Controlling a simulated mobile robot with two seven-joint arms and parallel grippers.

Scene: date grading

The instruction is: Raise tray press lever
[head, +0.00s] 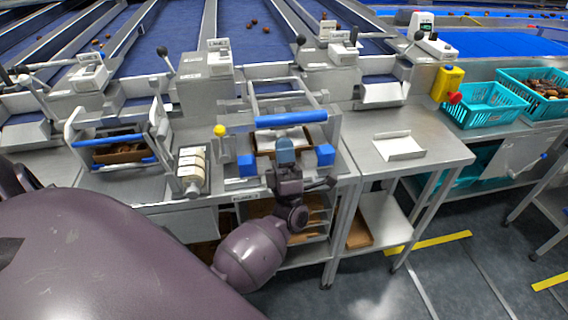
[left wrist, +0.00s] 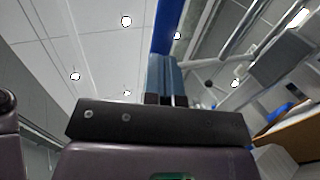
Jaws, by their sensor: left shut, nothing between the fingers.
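The tray press stands at the bench front in the middle of the head view. Its lever has a blue grip bar (head: 291,118) across a grey frame, held above the bench. A brown tray (head: 264,147) with a white liner lies in the press, between two blue blocks (head: 247,165) (head: 325,154). My left gripper (head: 285,151) is shut and empty, with blue fingertips just below the bar in the picture, in front of the tray. Its fingers (left wrist: 165,78) point up in the left wrist view, towards a blue bar (left wrist: 167,25) that looks like the grip. I cannot tell whether they touch.
A yellow knob (head: 219,130) and a label roll (head: 193,168) are left of the press. A second press with blue bars (head: 108,139) stands further left. The steel table (head: 425,150) at right is mostly clear. Teal crates (head: 487,105) stand beyond it.

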